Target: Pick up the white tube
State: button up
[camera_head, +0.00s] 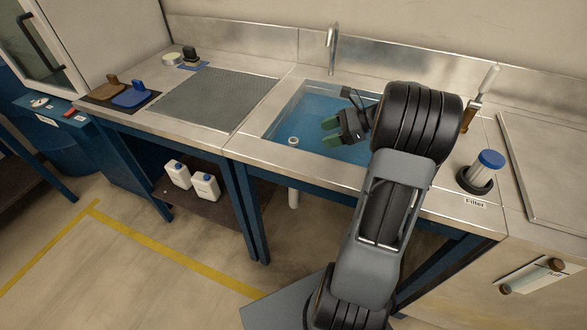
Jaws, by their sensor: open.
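A short white ring-shaped tube end (293,141) shows at the front left corner of the blue sink basin (290,118); how far it reaches down is hidden. My gripper (331,132), with green fingertips, is over the basin to the right of this tube end and apart from it. Its fingers point left and are open, with nothing seen between them. My arm covers the right part of the basin.
A faucet (332,48) stands behind the basin. A grey mesh mat (205,97) lies left. White bottles (205,186) sit on the lower shelf.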

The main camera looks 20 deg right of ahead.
aim_at(294, 145)
jog(key=shift+m+t+y, duration=0.3)
jog(key=shift+m+t, duration=0.3)
jog(key=shift+m, duration=0.2)
jog(key=w+a+f+b, duration=0.1)
jog(key=w+a+f, duration=0.2)
jog(key=a+f, duration=0.1)
jog(key=w+a+f+b, duration=0.1)
jog(key=w+a+f, duration=0.2)
jog(key=w+a, duration=0.1)
jog(key=shift+f+b, duration=0.35)
jog(key=shift+c, duration=0.4)
jog(key=shift+r, duration=0.1)
jog(key=c, duration=1)
